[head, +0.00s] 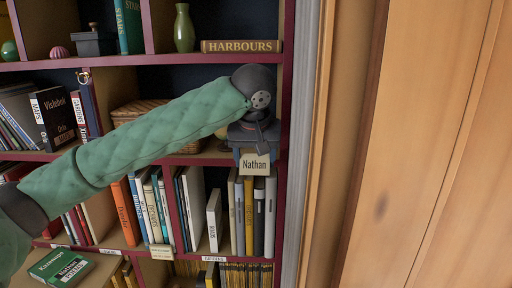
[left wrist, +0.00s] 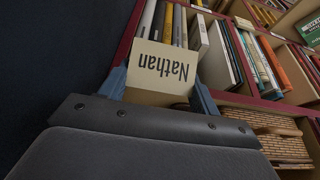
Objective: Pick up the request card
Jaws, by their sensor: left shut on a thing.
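The request card (head: 254,164) is a small cream card that reads "Nathan". In the head view it is at the end of my left arm, in front of the shelf edge at the right side of the bookcase. My left gripper (head: 250,152) is shut on the card. In the left wrist view the card (left wrist: 161,68) shows upside down between the two blue-grey fingers of the left gripper (left wrist: 160,88). The card's lower edge is hidden down between the fingers. My right gripper is in neither view.
The bookcase (head: 287,110) has dark red edges and crowded shelves. Upright books (head: 248,215) stand just below the card. A wicker basket (head: 135,110) is partly behind my arm. A wooden panel (head: 425,150) fills the right side. A green book (head: 62,268) lies at lower left.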

